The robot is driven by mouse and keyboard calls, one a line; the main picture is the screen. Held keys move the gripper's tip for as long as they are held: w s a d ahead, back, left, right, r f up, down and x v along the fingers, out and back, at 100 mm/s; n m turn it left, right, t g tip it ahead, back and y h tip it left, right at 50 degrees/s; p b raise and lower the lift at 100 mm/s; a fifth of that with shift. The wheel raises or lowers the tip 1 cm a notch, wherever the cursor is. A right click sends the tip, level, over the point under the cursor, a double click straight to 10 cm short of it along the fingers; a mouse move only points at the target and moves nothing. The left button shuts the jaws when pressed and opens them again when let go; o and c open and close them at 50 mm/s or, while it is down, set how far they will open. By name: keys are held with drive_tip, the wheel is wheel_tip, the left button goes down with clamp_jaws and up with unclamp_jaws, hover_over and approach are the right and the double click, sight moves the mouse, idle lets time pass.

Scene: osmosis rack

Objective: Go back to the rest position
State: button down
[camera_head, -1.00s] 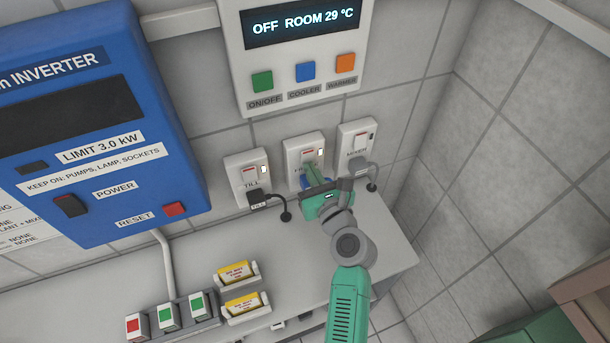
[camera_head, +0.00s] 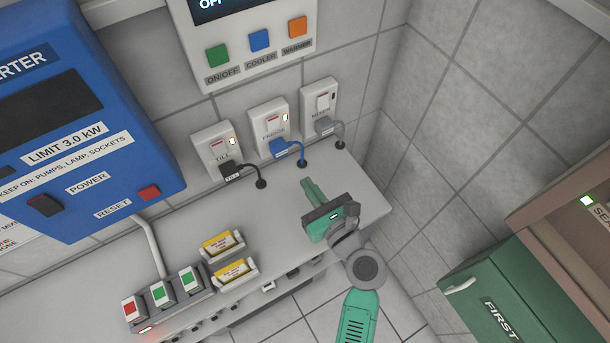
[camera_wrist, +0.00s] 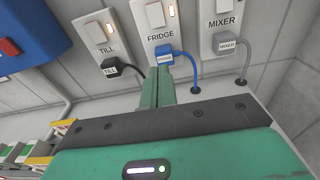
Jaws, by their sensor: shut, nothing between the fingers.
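My gripper (camera_head: 308,186) is shut and empty, held over the white counter in front of the sockets. It also shows in the wrist view (camera_wrist: 163,75), its fingers together below the FRIDGE socket. The FRIDGE socket (camera_head: 269,117) on the wall holds a blue plug (camera_head: 281,148) with a blue cable. The blue plug also shows in the wrist view (camera_wrist: 166,58). My gripper is apart from the plug and socket.
The TILL socket (camera_head: 218,146) has a black plug, and the MIXER socket (camera_head: 319,98) a grey one. A blue inverter (camera_head: 75,100) hangs at left. Yellow cards (camera_head: 222,243) stand in holders on the counter (camera_head: 352,180). A green FIRST cabinet (camera_head: 490,280) stands at right.

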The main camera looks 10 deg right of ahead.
idle(0.5)
drive_tip(key=w+a+r+n+t+h, duration=0.1)
drive_tip(key=a+r+n+t, duration=0.15)
drive_tip(key=r+n, duration=0.95)
drive_tip(key=w+a+r+n+t+h, duration=0.1)
drive_tip(key=a+r+n, duration=0.2)
drive_tip(key=r+n, duration=0.95)
drive_tip(key=s+r+n+t+h, duration=0.25)
drive_tip(key=s+r, duration=0.35)
drive_tip(key=r, duration=0.6)
drive_tip(key=s+r+n+t+h, duration=0.1)
drive_tip(key=s+r+n+t, duration=0.4)
drive_tip(key=r, duration=0.7)
wheel_tip(320, 180, up, 26)
drive_tip(key=s+g+p, duration=0.1)
drive_tip(key=s+p, duration=0.1)
drive_tip(key=p, duration=2.2)
drive_tip(key=shift+s+a+m+g+h, duration=0.15)
drive_tip(key=shift+a+m+g+h, duration=0.15)
drive_tip(key=shift+g+h, duration=0.15)
